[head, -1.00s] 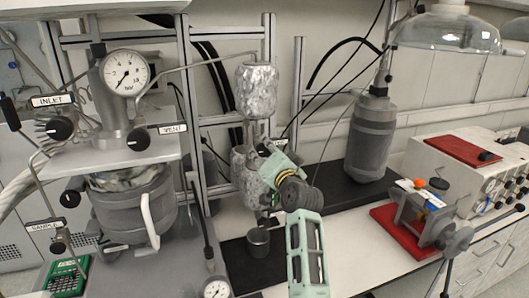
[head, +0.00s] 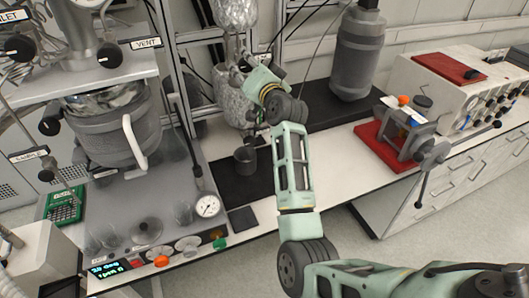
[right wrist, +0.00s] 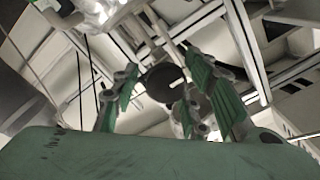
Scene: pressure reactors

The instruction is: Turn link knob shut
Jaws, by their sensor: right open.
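My right gripper (head: 252,68) is beside the foil-wrapped lower vessel (head: 232,98) on the rack, its fingers pointing away from me. In the right wrist view its green fingers (right wrist: 165,100) are spread apart. A dark round knob (right wrist: 163,82) shows in the gap between them, beyond the fingertips; contact cannot be made out. I read no link label, so I cannot confirm this is the link knob. Black knobs labelled INLET (head: 19,47) and VENT (head: 109,54) are on the left reactor. My left gripper is out of view.
A grey bottle (head: 358,55) stands on the black mat right of my gripper. A small dark cup (head: 245,160) is below it. A clamp on a red plate (head: 372,143) and a valve box (head: 462,80) are to the right. Metal posts stand close by.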

